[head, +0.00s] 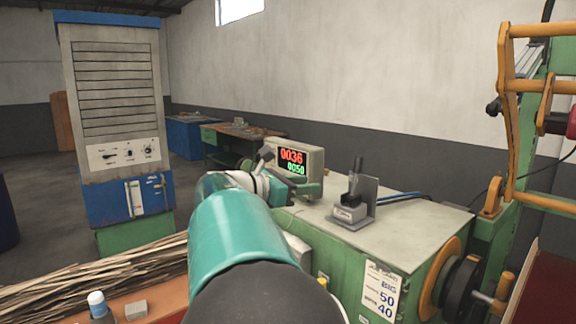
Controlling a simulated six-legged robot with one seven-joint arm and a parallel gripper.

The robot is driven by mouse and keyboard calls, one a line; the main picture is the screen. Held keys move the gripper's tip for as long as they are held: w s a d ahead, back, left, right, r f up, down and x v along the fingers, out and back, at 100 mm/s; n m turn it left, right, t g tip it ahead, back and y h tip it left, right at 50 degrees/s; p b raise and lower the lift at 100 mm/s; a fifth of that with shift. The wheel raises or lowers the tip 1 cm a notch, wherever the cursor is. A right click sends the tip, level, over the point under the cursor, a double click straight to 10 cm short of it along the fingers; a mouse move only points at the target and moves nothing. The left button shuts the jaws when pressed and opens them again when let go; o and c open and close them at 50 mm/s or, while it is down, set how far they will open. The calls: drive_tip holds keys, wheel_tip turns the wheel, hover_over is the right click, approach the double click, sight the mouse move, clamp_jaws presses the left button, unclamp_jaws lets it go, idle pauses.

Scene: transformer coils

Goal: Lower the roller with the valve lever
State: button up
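The valve lever (356,171) is a dark upright handle on a grey valve block on the machine's top, with a metal bracket behind it. It leans slightly right at its top. My gripper (266,156) is at the far end of my teal arm, left of the display and well left of the lever, not touching it. My arm hides most of the gripper, so its opening does not show clearly. I cannot clearly make out the roller; an orange frame (510,110) at the right edge may belong to its mechanism.
A display box (296,160) reading 0036 and 0050 stands between my gripper and the lever. The green machine (410,230) has a bare top right of the lever, with blue hoses behind it. A tall cabinet (115,110) and thin strips (90,275) are at left.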

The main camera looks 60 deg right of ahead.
sight(355, 167)
drive_tip(key=shift+n+g+h, duration=0.3)
drive_tip(key=shift+g, duration=0.4)
drive_tip(key=x, duration=0.5)
drive_tip(key=r+x, duration=0.1)
drive_tip(key=x, duration=0.5)
drive_tip(key=r+x, duration=0.1)
drive_tip(key=x, duration=0.4)
drive_tip(key=shift+s+d, duration=0.1)
drive_tip(key=shift+d, duration=0.2)
clamp_jaws()
